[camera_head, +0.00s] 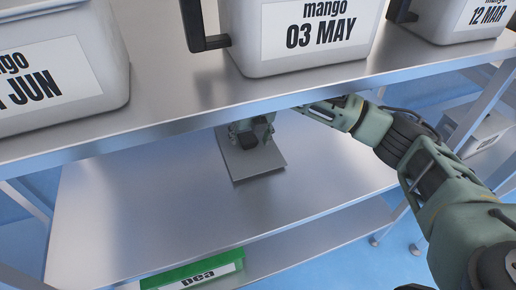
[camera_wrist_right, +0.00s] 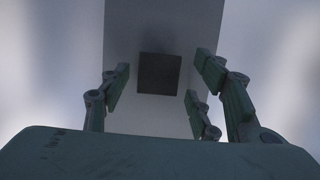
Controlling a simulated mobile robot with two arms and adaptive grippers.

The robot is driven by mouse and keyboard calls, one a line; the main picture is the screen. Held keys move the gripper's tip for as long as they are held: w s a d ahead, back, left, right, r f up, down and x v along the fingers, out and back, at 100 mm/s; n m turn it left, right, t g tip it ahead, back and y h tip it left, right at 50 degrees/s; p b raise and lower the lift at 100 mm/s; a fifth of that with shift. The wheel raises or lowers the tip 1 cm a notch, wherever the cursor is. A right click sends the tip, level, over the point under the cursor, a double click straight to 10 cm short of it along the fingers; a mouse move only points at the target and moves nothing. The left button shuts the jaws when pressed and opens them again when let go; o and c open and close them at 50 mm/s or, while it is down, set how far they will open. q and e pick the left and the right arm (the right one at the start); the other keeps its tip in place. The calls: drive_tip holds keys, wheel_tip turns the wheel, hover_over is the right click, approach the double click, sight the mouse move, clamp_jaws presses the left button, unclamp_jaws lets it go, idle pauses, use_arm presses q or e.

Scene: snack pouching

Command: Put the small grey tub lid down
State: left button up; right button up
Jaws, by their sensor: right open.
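The small grey tub lid (camera_head: 266,162) lies flat on the middle metal shelf, under the upper shelf's front edge. In the right wrist view the lid (camera_wrist_right: 150,22) is a plain grey panel with a dark square knob (camera_wrist_right: 159,74) in its middle. My right gripper (camera_head: 248,140) is above the lid, partly hidden by the upper shelf. In the wrist view its fingers (camera_wrist_right: 162,95) stand apart on both sides of the knob, with clear gaps to it. My left gripper is not in view.
The upper shelf (camera_head: 170,112) overhangs the lid and carries white mango tubs, one marked 03 MAY (camera_head: 300,62). The middle shelf (camera_head: 130,205) is bare left of the lid. A green pea box (camera_head: 190,270) sits below. A white tub (camera_head: 487,130) stands at right.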

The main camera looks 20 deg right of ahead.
drive_tip(key=shift+v, duration=1.15)
drive_tip(key=s, duration=1.2)
drive_tip(key=shift+d+f, duration=0.1)
drive_tip(key=shift+d, duration=0.1)
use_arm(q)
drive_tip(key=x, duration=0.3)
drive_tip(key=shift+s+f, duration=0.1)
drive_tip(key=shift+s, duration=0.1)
